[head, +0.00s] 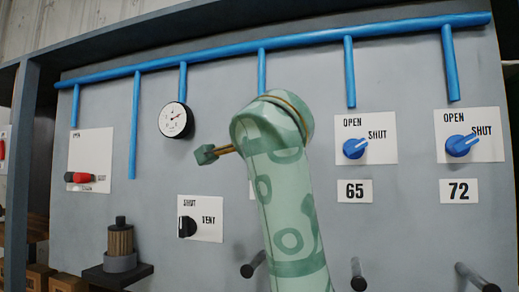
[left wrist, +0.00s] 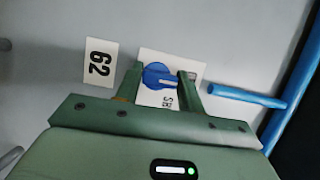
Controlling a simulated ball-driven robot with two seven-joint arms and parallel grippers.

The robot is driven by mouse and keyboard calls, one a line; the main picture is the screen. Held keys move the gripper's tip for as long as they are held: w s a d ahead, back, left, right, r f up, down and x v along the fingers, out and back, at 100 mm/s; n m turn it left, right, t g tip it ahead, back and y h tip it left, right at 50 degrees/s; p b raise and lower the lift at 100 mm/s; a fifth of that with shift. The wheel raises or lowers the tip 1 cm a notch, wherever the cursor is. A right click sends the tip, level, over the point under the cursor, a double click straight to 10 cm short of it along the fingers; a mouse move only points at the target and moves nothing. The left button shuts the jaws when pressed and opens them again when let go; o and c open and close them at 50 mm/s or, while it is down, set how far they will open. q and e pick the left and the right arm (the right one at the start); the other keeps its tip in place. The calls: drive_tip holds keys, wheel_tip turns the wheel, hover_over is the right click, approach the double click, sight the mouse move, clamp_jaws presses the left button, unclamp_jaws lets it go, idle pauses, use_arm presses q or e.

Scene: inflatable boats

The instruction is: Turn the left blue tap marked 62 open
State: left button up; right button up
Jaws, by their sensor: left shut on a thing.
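The blue tap marked 62 (left wrist: 154,76) sits on a white plate (left wrist: 148,98) in the left wrist view, beside the label 62 (left wrist: 99,62). My left gripper (left wrist: 160,74) is shut on the tap, with one green finger on each side of it. The tap's pale pointer is turned toward the blue pipe side of the picture; part of the lettering "SH" shows on the plate below it. The OPEN lettering is hidden. In the head view my patterned green left arm covers this tap. My right gripper is in neither view.
In the head view, two more blue taps marked 65 (head: 354,149) and 72 (head: 460,145) are on the right. A gauge (head: 174,120), a black vent knob (head: 187,227) and a red-handled valve (head: 80,177) are left. Dark pegs (head: 357,275) stick out below.

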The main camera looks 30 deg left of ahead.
use_arm(q)
drive_tip(key=o, duration=0.9)
drive_tip(key=shift+s, duration=0.1)
drive_tip(key=shift+o, duration=0.2)
drive_tip(key=b+v, duration=0.6)
drive_tip(key=v, duration=1)
drive_tip(key=shift+s, duration=0.1)
